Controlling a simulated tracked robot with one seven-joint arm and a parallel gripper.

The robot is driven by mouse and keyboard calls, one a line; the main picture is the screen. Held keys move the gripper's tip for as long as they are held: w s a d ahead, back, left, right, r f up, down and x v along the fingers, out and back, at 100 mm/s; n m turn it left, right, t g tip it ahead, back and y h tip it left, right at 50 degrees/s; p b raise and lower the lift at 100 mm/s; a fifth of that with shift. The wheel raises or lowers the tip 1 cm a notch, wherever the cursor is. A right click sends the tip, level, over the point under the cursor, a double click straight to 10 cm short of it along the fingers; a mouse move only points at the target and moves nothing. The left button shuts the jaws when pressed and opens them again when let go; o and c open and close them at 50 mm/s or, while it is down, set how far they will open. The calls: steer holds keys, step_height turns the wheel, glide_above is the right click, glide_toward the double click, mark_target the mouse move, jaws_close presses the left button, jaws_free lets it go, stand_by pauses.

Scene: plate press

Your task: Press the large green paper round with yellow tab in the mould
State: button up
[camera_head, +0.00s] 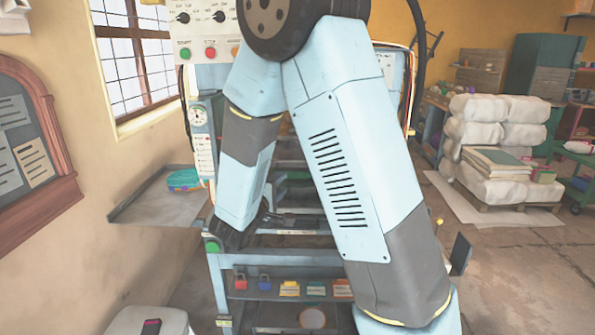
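The press (222,290) is a blue-grey frame straight ahead, with a green button on its front left corner. My pale blue arm hangs in front of it and covers much of its middle. My gripper (280,219) shows only as small dark parts beside the lower arm, inside the press frame; whether its fingers are apart is unclear. A teal-green item with some yellow (184,180) lies on the side shelf at the left; I cannot tell whether it is the green paper round. No mould can be made out; my arm hides part of that area.
A control panel (207,37) with knobs and buttons stands above the press. Small coloured blocks and tags sit on the press's lower shelf (265,296). White sacks (497,135) are stacked at the right; floor before them is clear.

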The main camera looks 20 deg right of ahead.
mark_target(296, 170)
steer(key=x, duration=1.1)
steer(key=shift+w+d, duration=0.1)
steer(key=shift+d, duration=0.1)
jaws_close()
steer(key=shift+f, duration=0.1)
